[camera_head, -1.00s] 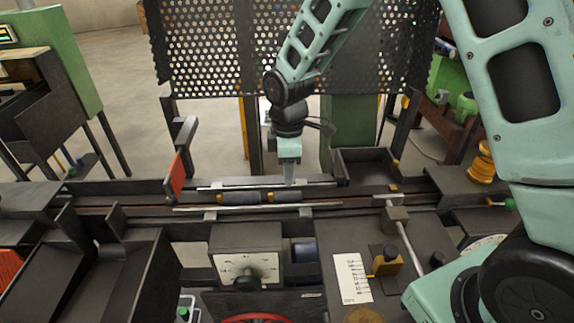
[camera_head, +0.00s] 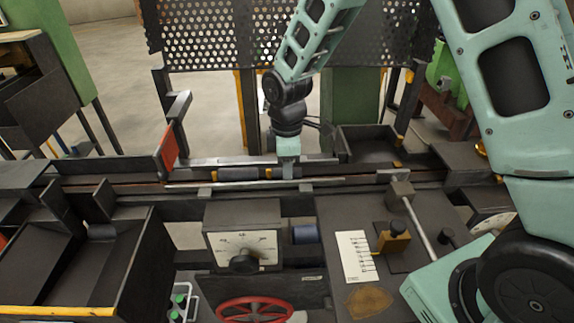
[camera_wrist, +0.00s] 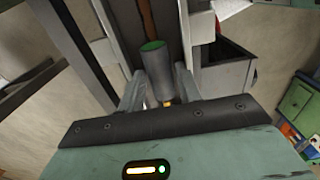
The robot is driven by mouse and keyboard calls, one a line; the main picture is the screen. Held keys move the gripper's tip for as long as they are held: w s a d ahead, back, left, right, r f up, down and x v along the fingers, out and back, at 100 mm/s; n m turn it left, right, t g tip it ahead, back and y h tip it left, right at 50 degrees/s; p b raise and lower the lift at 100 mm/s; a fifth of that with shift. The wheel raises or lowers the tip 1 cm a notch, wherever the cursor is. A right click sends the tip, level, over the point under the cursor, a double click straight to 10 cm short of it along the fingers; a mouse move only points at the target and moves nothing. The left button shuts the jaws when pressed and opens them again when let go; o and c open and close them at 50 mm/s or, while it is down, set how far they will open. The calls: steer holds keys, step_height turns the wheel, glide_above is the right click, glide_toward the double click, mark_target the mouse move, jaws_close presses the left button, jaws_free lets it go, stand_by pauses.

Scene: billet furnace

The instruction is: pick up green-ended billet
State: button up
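A dark grey billet with a green end (camera_wrist: 160,72) lies between the two fingers of my gripper (camera_wrist: 160,88) in the wrist view. One finger is on each side of it, and no clear grip shows. In the head view my gripper (camera_head: 288,172) points down at the rail, over the right part of a row of dark billets (camera_head: 238,173) with an orange-yellow band between them. The green end cannot be made out in the head view, and my gripper hides part of the row.
A perforated screen (camera_head: 200,35) stands behind the rail (camera_head: 120,184). A red plate (camera_head: 168,148) is left of the billets and an open dark tray (camera_head: 372,148) is right. A dial box (camera_head: 243,238), red handwheel (camera_head: 254,308) and deep bin (camera_head: 70,312) are in front.

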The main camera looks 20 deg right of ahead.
jaws_close()
steer(key=shift+r+p, duration=3.2)
steer(key=shift+r, duration=0.85)
